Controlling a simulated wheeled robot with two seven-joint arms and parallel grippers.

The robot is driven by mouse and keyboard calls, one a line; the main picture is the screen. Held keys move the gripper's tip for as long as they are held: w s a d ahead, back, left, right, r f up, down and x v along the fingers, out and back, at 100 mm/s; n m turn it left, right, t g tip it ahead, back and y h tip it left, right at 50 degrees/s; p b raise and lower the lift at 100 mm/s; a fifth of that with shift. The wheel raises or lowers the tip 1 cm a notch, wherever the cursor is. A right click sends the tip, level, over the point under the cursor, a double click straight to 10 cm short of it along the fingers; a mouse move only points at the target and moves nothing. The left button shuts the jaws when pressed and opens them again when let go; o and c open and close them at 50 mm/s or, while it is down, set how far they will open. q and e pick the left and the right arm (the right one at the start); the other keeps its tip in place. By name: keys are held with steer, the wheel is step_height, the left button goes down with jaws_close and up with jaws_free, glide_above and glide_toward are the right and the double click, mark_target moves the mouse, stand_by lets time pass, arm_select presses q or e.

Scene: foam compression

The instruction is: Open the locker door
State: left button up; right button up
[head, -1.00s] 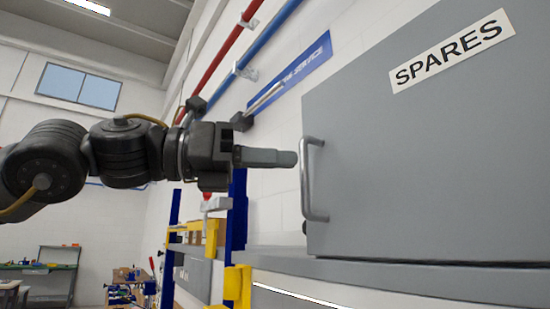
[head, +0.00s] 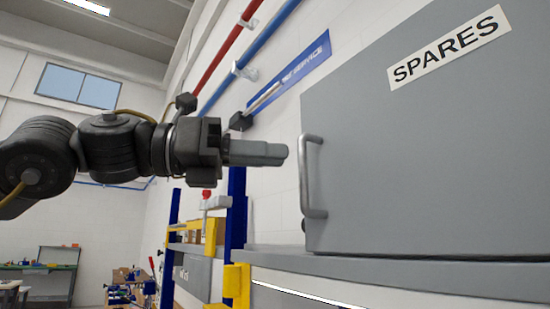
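The locker door (head: 430,150) is a flat grey panel with a white SPARES label (head: 446,47); it looks closed. Its handle (head: 306,178) is a vertical metal bar near the door's left edge. My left gripper (head: 284,153) points right, its fingertips a little left of the handle's upper part, with a small gap between them in the picture. The fingers are seen side-on and overlap, so their opening cannot be told. Nothing shows held in them. My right gripper is not in view.
A grey ledge (head: 375,272) runs under the locker. A blue upright (head: 236,210) and a yellow bracket (head: 236,284) stand below my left gripper. Red and blue pipes and a blue sign (head: 300,68) are on the wall behind. Open room lies at the far left.

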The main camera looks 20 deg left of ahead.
arm_select(q)
steer(key=b+v, duration=0.2)
steer(key=v, duration=0.7)
steer(key=shift+s+a, duration=0.15)
steer(key=shift+a, duration=0.1)
